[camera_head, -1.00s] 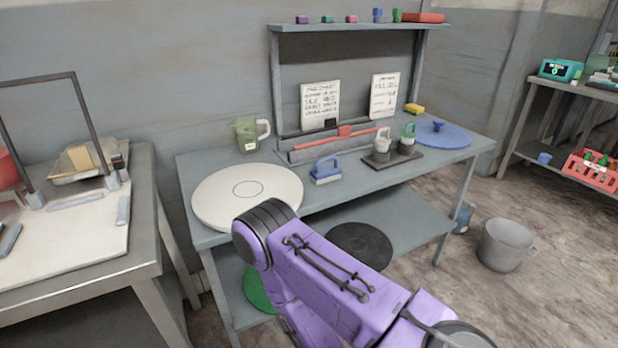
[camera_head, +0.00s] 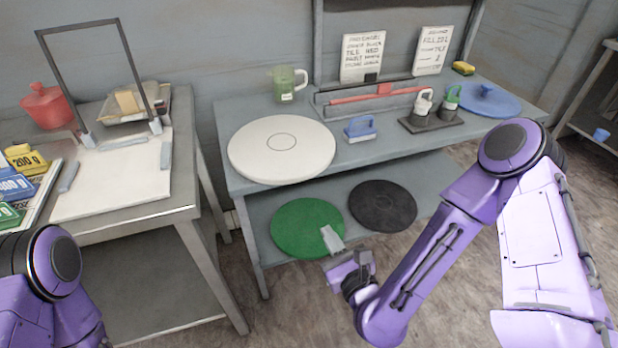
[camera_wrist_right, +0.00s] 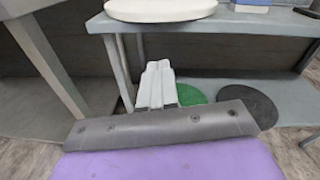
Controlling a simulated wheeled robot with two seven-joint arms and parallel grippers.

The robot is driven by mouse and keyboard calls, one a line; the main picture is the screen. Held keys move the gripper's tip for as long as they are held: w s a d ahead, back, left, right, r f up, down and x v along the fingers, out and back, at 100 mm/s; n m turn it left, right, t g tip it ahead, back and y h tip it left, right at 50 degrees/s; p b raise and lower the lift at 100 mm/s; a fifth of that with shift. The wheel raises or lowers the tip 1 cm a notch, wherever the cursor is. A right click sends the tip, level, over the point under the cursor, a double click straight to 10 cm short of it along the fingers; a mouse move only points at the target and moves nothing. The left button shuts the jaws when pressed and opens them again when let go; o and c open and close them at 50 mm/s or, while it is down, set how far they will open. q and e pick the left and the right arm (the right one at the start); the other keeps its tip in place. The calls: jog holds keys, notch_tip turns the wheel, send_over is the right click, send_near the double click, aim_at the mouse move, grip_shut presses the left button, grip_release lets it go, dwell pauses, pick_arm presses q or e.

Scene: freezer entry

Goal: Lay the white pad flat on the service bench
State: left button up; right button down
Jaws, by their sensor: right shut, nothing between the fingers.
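The white pad (camera_head: 262,158) lies flat on the left part of the service bench (camera_head: 345,175), its rim close to the front edge; it also shows at the top of the right wrist view (camera_wrist_right: 160,10). My right gripper (camera_head: 333,240) is shut and empty, below bench-top height in front of the lower shelf, apart from the pad. Its closed fingers show in the right wrist view (camera_wrist_right: 157,85). My left arm shows at the lower left of the head view, but its gripper is out of view.
A green pad (camera_head: 300,222) and a black pad (camera_head: 383,207) lie on the lower shelf. A steel table (camera_head: 180,200) stands to the left.

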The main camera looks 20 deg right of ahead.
jog(key=r+m, duration=0.2)
jog(key=b, duration=1.4)
send_near(302, 177)
jog(key=f, duration=0.2)
jog(key=shift+t, duration=0.4)
jog(key=w, duration=0.2)
jog(key=w+p, duration=0.1)
jog(key=w+r, duration=0.1)
jog(key=w, duration=0.1)
jog(key=shift+w+a+r, duration=0.15)
jog(key=shift+w+a, duration=0.1)
jog(key=shift+w, duration=0.65)
